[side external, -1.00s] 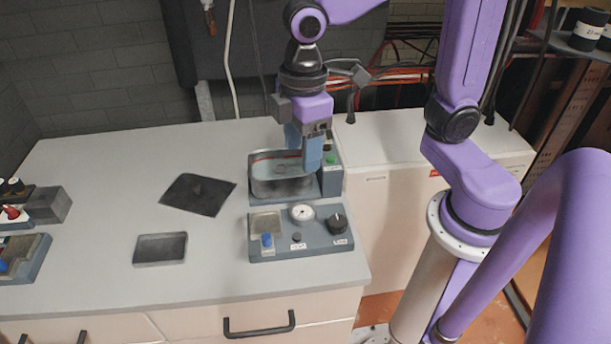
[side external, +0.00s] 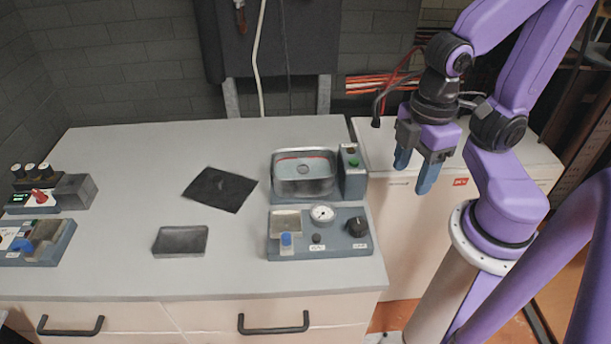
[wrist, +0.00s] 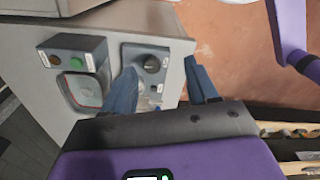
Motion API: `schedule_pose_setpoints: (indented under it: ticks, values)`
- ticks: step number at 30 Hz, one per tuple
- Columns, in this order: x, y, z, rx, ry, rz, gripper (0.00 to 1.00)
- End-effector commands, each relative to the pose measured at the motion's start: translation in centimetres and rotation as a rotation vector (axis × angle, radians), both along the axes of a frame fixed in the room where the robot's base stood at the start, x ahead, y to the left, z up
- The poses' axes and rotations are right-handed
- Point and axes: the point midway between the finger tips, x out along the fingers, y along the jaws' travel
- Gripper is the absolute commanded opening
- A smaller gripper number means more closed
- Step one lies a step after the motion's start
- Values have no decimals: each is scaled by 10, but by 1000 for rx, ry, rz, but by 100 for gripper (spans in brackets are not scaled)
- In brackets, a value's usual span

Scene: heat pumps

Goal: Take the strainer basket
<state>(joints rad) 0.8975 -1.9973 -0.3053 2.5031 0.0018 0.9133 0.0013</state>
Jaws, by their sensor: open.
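My gripper (side external: 413,178) is open and empty, with its two blue fingers pointing down beyond the right edge of the counter. In the wrist view the gripper (wrist: 160,82) shows its fingers apart with nothing between them. A metal tub (side external: 304,182) with a red line around its inside sits in a grey unit, left of my gripper. A small round shape shows on its floor. I cannot tell a separate strainer basket in it. The tub also shows in the wrist view (wrist: 84,90), left of the fingers.
A control panel (side external: 357,246) with a gauge, a dark knob and a blue-capped part stands in front of the tub. A black square sheet (side external: 219,189) and a shallow grey tray (side external: 180,241) lie on the counter (side external: 120,200). Further devices (side external: 40,240) stand at the left.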

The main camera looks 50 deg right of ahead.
Motion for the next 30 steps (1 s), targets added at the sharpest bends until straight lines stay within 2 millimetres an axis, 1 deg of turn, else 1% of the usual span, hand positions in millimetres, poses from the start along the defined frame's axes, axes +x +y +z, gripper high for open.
schedule_pose_setpoints:
  ticks: [10,11,19,21,23,26,30]
  values:
    - [0,0,0,0,0,1,58]
    - [0,0,0,0,0,1,65]
    - [0,0,0,0,0,-2,65]
    - [3,1,0,-1,1,-25,65]
    - [8,3,1,0,2,-71,65]
    - [23,8,3,-1,5,-210,65]
    - [54,16,6,-1,11,-491,65]
